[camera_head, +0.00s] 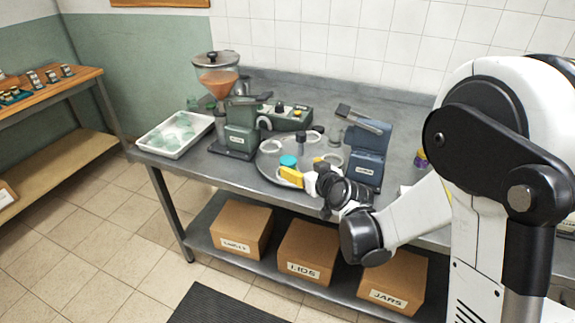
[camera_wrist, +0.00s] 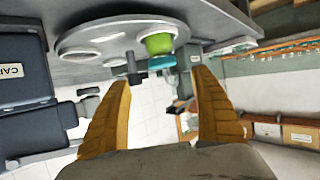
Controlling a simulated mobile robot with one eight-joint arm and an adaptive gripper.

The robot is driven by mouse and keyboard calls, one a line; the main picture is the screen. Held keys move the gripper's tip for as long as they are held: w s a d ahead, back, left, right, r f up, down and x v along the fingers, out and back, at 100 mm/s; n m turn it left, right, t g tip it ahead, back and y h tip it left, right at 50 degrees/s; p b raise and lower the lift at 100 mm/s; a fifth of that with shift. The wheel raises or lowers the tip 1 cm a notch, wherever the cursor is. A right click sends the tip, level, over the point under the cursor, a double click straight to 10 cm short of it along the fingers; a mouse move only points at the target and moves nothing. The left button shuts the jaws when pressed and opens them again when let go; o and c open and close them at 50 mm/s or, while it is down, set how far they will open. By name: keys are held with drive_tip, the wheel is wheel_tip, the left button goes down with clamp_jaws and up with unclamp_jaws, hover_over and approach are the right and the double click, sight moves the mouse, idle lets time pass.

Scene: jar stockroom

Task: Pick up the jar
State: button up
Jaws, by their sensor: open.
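A small jar with green contents (camera_wrist: 158,43) and a teal lid (camera_wrist: 162,62) stands on a round metal plate (camera_wrist: 85,27), which appears upside down in the wrist view. In the head view its teal lid (camera_head: 288,161) shows near the front of the round plate (camera_head: 268,172), just behind a yellow finger. My gripper (camera_head: 303,169) is beside the jar, and its body is low over the plate's front edge. In the wrist view my gripper's yellow fingers (camera_wrist: 161,77) are spread apart. The jar is ahead, in line with the gap, and nothing is between the fingers.
Pale round seats (camera_head: 271,146) sit on the plate. A blue capping machine (camera_head: 368,168) stands close on the right, and a green filler with a hopper (camera_head: 240,138) on the left. A white tray (camera_head: 158,149) of glassware is farther left. Boxes (camera_head: 305,255) fill the lower shelf.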

sight(291, 163)
drive_tip(key=b+x, duration=0.1)
drive_tip(key=x, duration=0.3)
drive_tip(key=shift+f, duration=0.15)
drive_tip(key=b+x, duration=0.2)
drive_tip(key=x, duration=0.3)
drive_tip(key=shift+a+f+b, duration=0.2)
drive_tip(key=shift+a+b, duration=0.1)
drive_tip(key=shift+r, duration=0.1)
drive_tip(key=c, duration=1.4)
